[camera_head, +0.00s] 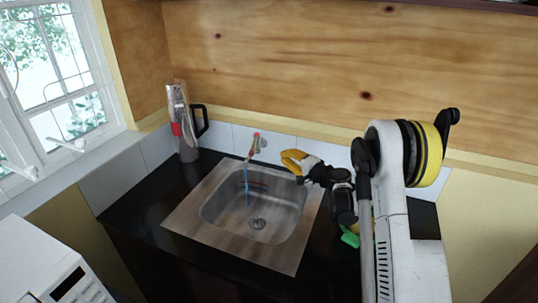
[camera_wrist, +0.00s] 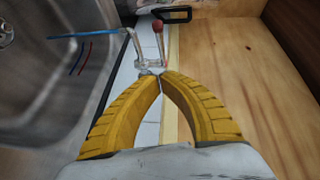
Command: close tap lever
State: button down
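The tap (camera_head: 253,147) stands on the wall side of the steel sink, with a reddish lever. A thin blue stream of water (camera_head: 246,185) runs from its spout into the basin. In the wrist view the metal tap (camera_wrist: 146,62) is just beyond my fingertips, and its lever with a red-brown end (camera_wrist: 158,26) points away from me. The water also shows as a blue line (camera_wrist: 85,36). My gripper (camera_head: 286,160) is right of the tap, at about its height. In the wrist view its yellow fingertips (camera_wrist: 160,76) meet with nothing between them; contact with the tap is unclear.
The sink (camera_head: 190,217) is set in a black counter (camera_head: 135,213). A silver jug with a black handle (camera_head: 183,125) stands left of the tap. A green item (camera_head: 350,238) lies partly hidden by my arm. A tiled strip and plywood wall are close behind.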

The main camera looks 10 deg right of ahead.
send_near(254, 143)
jog(key=w+d+f, duration=0.1)
jog(key=w+f, duration=0.1)
jog(key=w, duration=0.1)
jog(key=shift+w+a+f+b, duration=0.1)
jog(key=shift+w+a+b, duration=0.15)
jog(key=shift+a, duration=0.6)
jog(key=shift+w+a+f+b, duration=0.1)
jog(key=shift+w+a+b, duration=0.15)
jog(key=shift+a, duration=0.6)
